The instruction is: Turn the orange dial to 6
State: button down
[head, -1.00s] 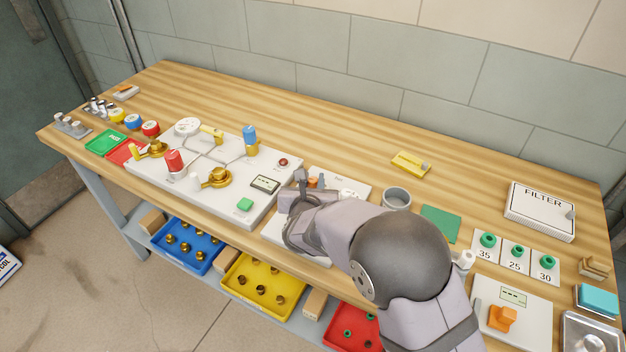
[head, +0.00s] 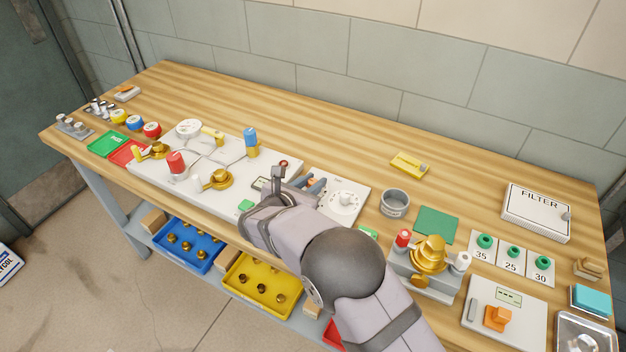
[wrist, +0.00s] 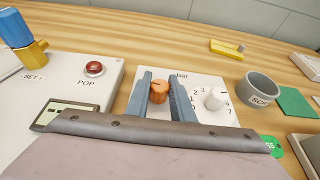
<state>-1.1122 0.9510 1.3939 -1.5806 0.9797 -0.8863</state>
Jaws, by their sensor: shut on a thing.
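The orange dial (wrist: 159,92) is a short round knob on a white panel (wrist: 222,83). In the wrist view it sits between the two fingers of my gripper (wrist: 161,97), which is shut on it. A white dial (wrist: 214,98) with numerals around it stands on the same panel to the right; it also shows in the head view (head: 344,199). The numerals around the orange dial are hidden by my fingers and wrist, so I cannot read its setting. In the head view my gripper (head: 312,184) mostly covers the orange dial.
A large white board (head: 209,205) with a red button (wrist: 94,68) and a small display (wrist: 63,114) lies left of the panel. A grey cup (head: 394,203) and a green mat (head: 436,224) are to the right. A brass fitting (head: 429,255) stands near the front edge.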

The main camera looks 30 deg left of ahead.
aim_at(310, 183)
jog(key=shift+f+m+h+b, duration=0.1)
jog(key=shift+m+h+b, duration=0.45)
jog(key=shift+m+h, duration=0.75)
jog(key=shift+m+g+h+b, duration=0.4)
jog(key=shift+m+h+b, duration=0.3)
jog(key=shift+h, duration=0.3)
jog(key=shift+r+m+h+b, duration=0.2)
jog(key=shift+m+h+b, duration=0.25)
jog(key=shift+m+h, duration=0.05)
jog(key=c, duration=1.5)
grip_release()
jog(key=shift+c, duration=0.2)
jog(key=shift+s, duration=0.1)
jog(key=b+v, duration=0.1)
jog(key=v, duration=0.4)
jog(key=shift+a, duration=0.1)
jog(key=shift+v, duration=1.05)
